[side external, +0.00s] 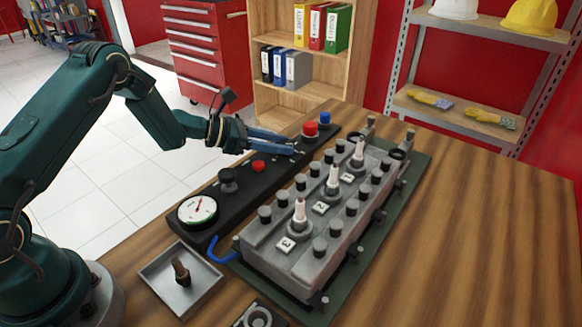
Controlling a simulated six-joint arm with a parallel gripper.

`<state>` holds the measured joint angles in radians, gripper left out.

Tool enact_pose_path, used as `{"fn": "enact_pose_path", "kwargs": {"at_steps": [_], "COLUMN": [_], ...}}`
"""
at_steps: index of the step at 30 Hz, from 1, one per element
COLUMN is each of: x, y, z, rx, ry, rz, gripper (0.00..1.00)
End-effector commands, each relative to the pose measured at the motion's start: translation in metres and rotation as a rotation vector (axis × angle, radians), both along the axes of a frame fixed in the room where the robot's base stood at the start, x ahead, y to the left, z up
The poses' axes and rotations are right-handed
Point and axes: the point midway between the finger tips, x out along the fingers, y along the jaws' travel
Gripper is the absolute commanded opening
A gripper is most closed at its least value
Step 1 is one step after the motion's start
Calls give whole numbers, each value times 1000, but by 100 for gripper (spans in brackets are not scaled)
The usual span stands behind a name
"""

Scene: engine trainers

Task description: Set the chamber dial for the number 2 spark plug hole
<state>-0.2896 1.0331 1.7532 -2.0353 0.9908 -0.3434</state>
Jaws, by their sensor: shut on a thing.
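My gripper (291,148) has blue fingers and reaches down to the black control panel (205,188) from the left. It is shut on a small control there, which I take as the chamber dial; the fingers hide most of it, and its setting cannot be read. A grey engine block (262,255) stands right of the panel, with numbered tags in a row. The number 2 tag (321,208) is in the middle, beside a white spark plug (333,178) standing upright. Similar plugs stand by the number 3 tag (285,244) in front and the rear tag (347,178).
The panel carries a round gauge (197,210), a black knob (228,179), a small red button (258,166), a larger red button (310,129) and a blue knob (326,118). A grey tray (155,272) holds a brown part. The wooden table (480,230) is clear at right.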

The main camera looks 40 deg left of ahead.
Motion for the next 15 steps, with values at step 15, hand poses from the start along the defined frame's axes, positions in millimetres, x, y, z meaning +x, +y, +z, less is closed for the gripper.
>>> {"fn": "enact_pose_path", "kwargs": {"at_steps": [15], "x": [4], "y": [3], "z": [0], "rx": [0], "ry": [-2], "rz": [-257], "gripper": [0]}}
